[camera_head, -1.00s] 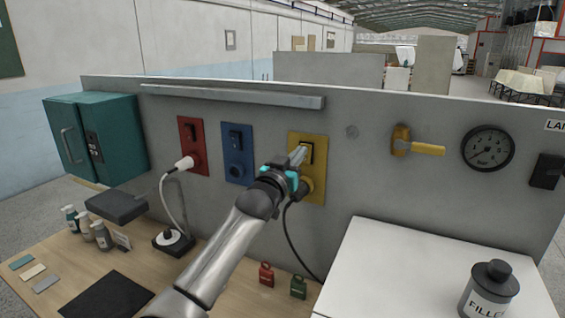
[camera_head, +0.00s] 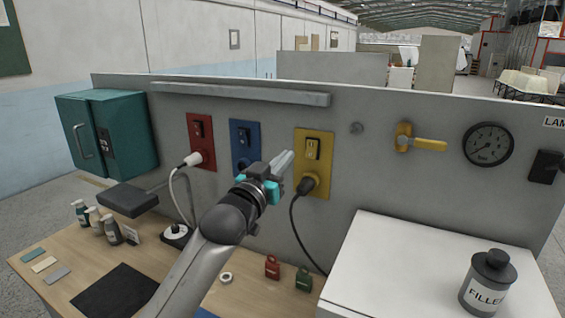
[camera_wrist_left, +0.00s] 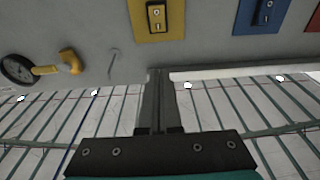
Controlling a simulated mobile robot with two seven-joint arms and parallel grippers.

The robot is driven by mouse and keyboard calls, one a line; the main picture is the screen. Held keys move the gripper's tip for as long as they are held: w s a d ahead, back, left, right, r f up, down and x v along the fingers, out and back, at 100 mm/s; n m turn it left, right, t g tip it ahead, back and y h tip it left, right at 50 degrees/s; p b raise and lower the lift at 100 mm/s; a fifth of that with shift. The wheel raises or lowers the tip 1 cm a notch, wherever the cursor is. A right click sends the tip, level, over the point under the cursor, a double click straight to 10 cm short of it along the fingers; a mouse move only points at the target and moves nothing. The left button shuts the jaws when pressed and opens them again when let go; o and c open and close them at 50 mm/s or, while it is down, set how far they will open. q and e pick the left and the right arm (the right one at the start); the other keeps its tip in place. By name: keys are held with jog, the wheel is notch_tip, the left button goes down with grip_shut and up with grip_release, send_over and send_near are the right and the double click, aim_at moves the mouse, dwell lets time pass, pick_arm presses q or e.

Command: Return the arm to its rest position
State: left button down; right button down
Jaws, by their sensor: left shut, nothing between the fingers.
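My left gripper (camera_head: 283,163) is in front of the wall panel, between the blue socket plate (camera_head: 245,140) and the yellow socket plate (camera_head: 322,143). Its fingers are together and empty. In the left wrist view the closed fingers (camera_wrist_left: 158,90) point toward the panel, with the yellow plate (camera_wrist_left: 157,18) above them and the blue plate (camera_wrist_left: 262,16) to the upper right. A black plug sits in the yellow plate's lower socket (camera_head: 307,186). My right gripper is not in view.
A wooden bench holds bottles (camera_head: 95,220), a dark mat (camera_head: 112,291), red and green padlocks (camera_head: 272,266). A white worktop with a filler can (camera_head: 489,280) stands at right. A yellow valve handle (camera_head: 425,144), gauge (camera_head: 489,144) and teal cabinet (camera_head: 105,135) are on the panel.

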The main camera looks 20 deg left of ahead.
pick_arm(q)
jog(key=shift+s, duration=0.4)
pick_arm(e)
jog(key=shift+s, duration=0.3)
